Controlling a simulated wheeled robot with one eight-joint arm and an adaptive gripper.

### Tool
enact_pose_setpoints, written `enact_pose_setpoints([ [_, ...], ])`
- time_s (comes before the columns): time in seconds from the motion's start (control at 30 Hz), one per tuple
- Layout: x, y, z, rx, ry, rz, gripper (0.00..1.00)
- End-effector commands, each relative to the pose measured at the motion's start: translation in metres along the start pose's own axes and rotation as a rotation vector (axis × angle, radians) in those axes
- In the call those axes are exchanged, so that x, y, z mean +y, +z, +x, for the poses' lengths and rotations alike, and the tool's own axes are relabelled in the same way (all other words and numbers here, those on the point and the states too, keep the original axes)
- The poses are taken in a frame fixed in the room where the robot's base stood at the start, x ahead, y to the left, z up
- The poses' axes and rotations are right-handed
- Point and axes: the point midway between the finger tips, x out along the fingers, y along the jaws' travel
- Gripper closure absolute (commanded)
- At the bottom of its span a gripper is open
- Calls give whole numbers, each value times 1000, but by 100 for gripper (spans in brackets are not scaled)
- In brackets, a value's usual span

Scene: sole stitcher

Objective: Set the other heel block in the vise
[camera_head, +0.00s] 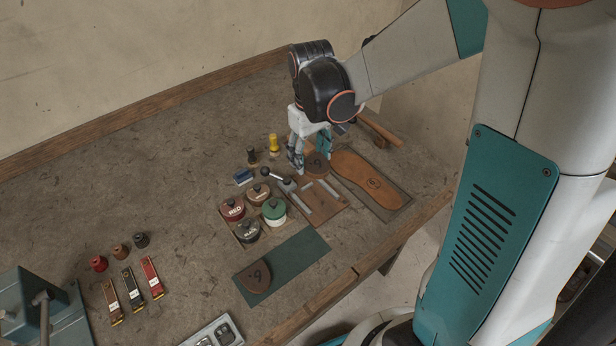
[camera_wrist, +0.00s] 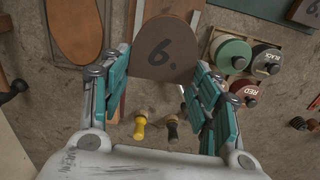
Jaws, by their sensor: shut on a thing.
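My gripper (camera_head: 311,157) is closed around a brown heel block (camera_head: 318,168) marked with a 6 or 9. In the wrist view the fingers of my gripper (camera_wrist: 162,66) stand on either side of the heel block (camera_wrist: 166,48), near its edges. Just in front of the held block in the head view is a wooden board with light metal bars and a ball-ended handle, which looks like the vise (camera_head: 325,211). Whether the block touches it is hidden. A second, similar heel block (camera_head: 253,277) lies on the green mat (camera_head: 300,252).
A leather sole (camera_head: 368,180) lies on a board to the right of my gripper. Lidded pots, including a red one (camera_head: 233,209), sit in a tray to the left. Yellow (camera_head: 273,143) and dark handled tools stand behind.

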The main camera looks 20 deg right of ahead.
Motion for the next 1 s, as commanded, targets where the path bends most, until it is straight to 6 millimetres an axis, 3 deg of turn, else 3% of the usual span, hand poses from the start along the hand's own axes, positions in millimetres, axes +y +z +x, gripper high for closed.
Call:
enact_pose_setpoints([
  [0.03,0,-1,17,0,0,0,71],
  [0.1,0,-1,32,0,0,0,71],
  [0.23,0,0,51,0,0,0,71],
  [0.47,0,0,64,0,0,0,71],
  [0.73,0,0,101,0,0,0,71],
  [1.0,0,0,102,0,0,0,71],
])
